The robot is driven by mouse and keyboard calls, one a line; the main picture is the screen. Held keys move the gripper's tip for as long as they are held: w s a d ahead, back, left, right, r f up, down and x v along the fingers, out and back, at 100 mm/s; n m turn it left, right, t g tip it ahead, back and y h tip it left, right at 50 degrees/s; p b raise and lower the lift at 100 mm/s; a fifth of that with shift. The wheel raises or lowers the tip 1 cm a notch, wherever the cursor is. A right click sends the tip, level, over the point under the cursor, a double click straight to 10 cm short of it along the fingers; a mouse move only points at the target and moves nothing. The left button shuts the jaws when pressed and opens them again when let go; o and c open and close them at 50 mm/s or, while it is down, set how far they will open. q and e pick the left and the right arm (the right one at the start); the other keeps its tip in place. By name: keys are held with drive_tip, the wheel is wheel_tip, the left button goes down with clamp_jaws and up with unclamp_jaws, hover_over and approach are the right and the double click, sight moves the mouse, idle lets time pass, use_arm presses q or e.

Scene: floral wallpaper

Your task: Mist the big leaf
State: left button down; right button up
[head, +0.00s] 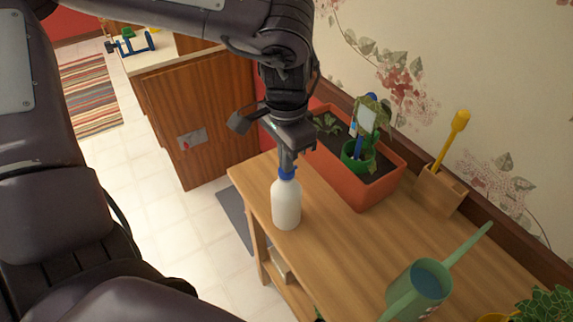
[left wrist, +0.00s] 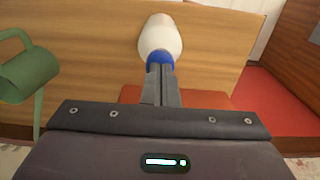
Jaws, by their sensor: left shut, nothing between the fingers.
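A white spray bottle (head: 286,203) with a blue top stands upright near the left end of the wooden table. My left gripper (head: 287,160) is directly above it, fingers pointing down and shut with nothing between them. In the left wrist view the shut fingers (left wrist: 159,85) reach the blue collar of the bottle (left wrist: 160,38); whether they touch it I cannot tell. My right gripper is not in view.
A terracotta planter box (head: 365,190) stands behind the bottle along the wall. A green watering can (head: 420,285) is at the front right, and a wooden holder with a yellow tool (head: 445,180) is at the back. The table's middle is clear.

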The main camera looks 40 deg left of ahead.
use_arm(q)
drive_tip(key=shift+r, duration=0.1)
drive_tip(key=shift+r+p, duration=0.6)
drive_tip(key=shift+r, duration=0.45)
drive_tip(key=shift+r, duration=0.1)
wheel_tip(320, 180, up, 6)
drive_tip(key=p, duration=0.3)
idle(0.5)
